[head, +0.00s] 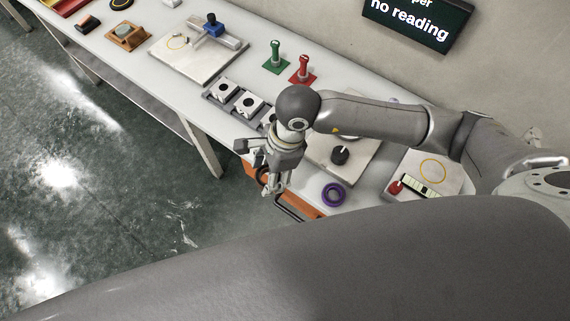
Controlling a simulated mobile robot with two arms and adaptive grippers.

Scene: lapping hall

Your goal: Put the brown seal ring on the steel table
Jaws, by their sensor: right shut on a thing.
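My right gripper (268,182) reaches in from the right and hangs, fingers down, at the front edge of the long pale table (185,88). It is shut on a small dark, curved thing that looks like the brown seal ring (262,177); the fingers hide most of it, and its colour is hard to tell. I cannot tell which surface is the steel table. My left gripper is not in view.
An orange drawer or box (300,205) with a black handle is just below the gripper. A purple ring (333,194) lies on the table to its right. Green (275,58) and red (302,70) handled tools stand behind. Open floor (100,180) lies left.

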